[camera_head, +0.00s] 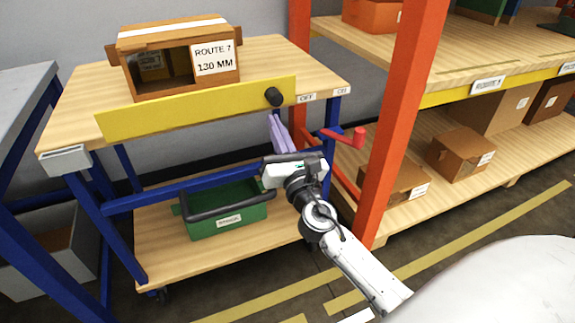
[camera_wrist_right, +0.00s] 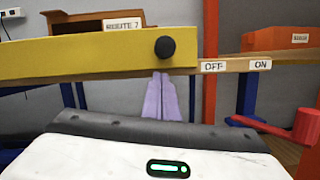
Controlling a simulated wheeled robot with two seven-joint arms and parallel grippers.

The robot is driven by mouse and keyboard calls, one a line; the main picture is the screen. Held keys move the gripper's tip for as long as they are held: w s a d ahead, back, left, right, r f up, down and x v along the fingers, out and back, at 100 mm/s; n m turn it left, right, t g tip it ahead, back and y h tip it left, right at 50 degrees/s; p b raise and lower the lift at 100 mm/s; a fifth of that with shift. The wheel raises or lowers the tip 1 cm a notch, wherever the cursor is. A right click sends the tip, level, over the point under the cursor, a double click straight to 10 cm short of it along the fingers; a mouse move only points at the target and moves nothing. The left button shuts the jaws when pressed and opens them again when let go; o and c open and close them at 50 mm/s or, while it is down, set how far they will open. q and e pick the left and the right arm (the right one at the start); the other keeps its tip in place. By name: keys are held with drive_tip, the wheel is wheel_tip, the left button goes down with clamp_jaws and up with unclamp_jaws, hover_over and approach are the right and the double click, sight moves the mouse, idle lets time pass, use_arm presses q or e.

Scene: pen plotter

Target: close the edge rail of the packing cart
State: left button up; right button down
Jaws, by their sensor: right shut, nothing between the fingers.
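The packing cart has a wooden top (camera_head: 270,55) on blue legs. Its edge rail is a long yellow bar (camera_head: 190,112) along the front edge, tilted in the head view, with a round black knob (camera_head: 274,97) near its right end. The rail (camera_wrist_right: 90,57) and knob (camera_wrist_right: 165,47) also show in the right wrist view. My right gripper (camera_head: 275,118) is below the knob, its pale purple fingers pointing up, together and empty. In the right wrist view the fingers (camera_wrist_right: 160,97) are just below the rail; whether they touch it I cannot tell. My left gripper is not in view.
A cardboard box (camera_head: 140,80) labelled "ROUTE 7" stands on the cart top. OFF (camera_head: 306,98) and ON labels mark the front edge right of the rail. A red handle (camera_head: 345,137), an orange rack post (camera_head: 400,110) and rack shelves stand at right. A green bin (camera_head: 245,205) sits below.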

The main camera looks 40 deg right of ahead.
drive_tip(key=f+b+v, duration=0.1)
drive_tip(key=f+v, duration=0.1)
drive_tip(key=v, duration=0.8)
drive_tip(key=s+a+f+m+g+y, duration=0.1)
drive_tip(key=s+a+f+m+g, duration=0.15)
drive_tip(key=f+m, duration=0.5)
drive_tip(key=s+a+f+m+g+y, duration=0.1)
drive_tip(key=s+a+f+m+g, duration=0.2)
drive_tip(key=f+m, duration=0.5)
drive_tip(key=s+a+f+m+g+y, duration=0.3)
drive_tip(key=s+a+m+y, duration=0.15)
drive_tip(key=a+m, duration=0.2)
drive_tip(key=s+a+f+m+g+y, duration=0.3)
drive_tip(key=s+a+f+m+g, duration=0.15)
drive_tip(key=s+a, duration=0.2)
use_arm(q)
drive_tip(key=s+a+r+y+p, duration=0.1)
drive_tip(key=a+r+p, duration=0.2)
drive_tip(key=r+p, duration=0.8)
drive_tip(key=p, duration=1)
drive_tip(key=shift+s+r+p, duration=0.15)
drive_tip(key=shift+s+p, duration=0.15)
use_arm(e)
wheel_tip(320, 180, up, 14)
drive_tip(key=s+d+m+t+h, duration=0.1)
drive_tip(key=s+d, duration=0.1)
drive_tip(key=shift+d+f+m+t, duration=0.2)
drive_tip(key=shift+d+m+t, duration=0.1)
drive_tip(key=shift+d+m, duration=0.05)
